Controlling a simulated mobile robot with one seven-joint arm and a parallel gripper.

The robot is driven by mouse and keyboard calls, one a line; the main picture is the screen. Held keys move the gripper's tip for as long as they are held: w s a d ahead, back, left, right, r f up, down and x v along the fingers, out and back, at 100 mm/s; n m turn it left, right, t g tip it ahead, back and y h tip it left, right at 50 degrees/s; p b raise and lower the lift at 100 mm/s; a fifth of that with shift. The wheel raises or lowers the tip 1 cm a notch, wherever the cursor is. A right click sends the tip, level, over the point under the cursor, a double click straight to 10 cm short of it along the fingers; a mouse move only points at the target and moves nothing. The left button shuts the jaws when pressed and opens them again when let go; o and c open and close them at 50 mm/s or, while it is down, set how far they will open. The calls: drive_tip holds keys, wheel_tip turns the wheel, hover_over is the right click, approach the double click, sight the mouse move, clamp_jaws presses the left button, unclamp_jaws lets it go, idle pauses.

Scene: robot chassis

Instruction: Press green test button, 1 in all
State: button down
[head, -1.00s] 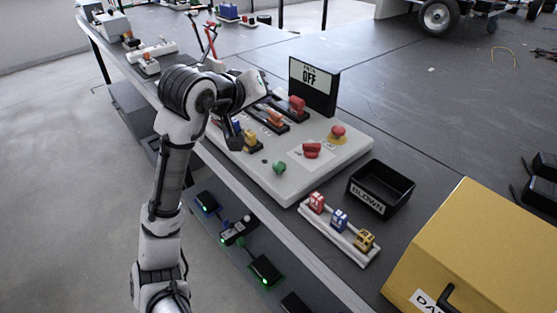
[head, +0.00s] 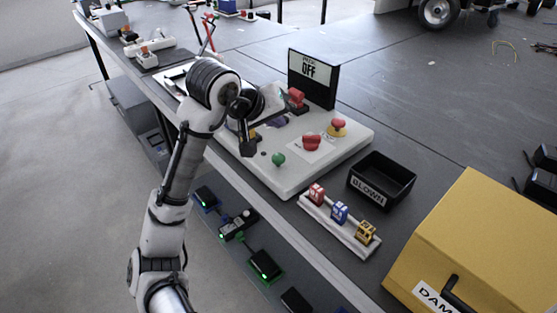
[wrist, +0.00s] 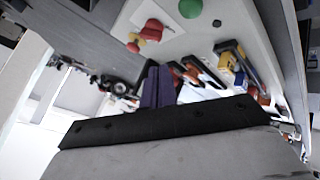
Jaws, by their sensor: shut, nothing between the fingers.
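The green button (head: 278,159) is a round knob near the front corner of the pale control panel (head: 290,185). In the wrist view the green button (wrist: 190,8) is at the top edge, partly cut off. My gripper (head: 277,122) is over the panel, behind the green button and apart from it, partly hidden by my wrist in the head view. In the wrist view my gripper's purple fingers (wrist: 158,75) are together and empty. A display (head: 313,72) at the panel's back reads OFF.
A red knob (head: 312,142) and a red mushroom button (head: 338,125) on yellow sit right of the green button. Levers stand close to my gripper. A BLOWN bin (head: 381,181), a fuse rack (head: 340,222) and a yellow box (head: 480,250) are to the right.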

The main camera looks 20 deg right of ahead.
drive_tip(key=b, duration=0.4)
hover_over(276, 159)
wheel_tip(276, 159, down, 6)
drive_tip(key=shift+f, duration=0.1)
drive_tip(key=shift+f+b, duration=0.4)
drive_tip(key=shift+f, duration=0.15)
idle(1.3)
drive_tip(key=shift+f, duration=0.25)
drive_tip(key=shift+f, duration=0.6)
idle(0.7)
drive_tip(key=shift+r, duration=0.1)
drive_tip(key=shift+r+p, duration=0.95)
drive_tip(key=shift+p, duration=0.05)
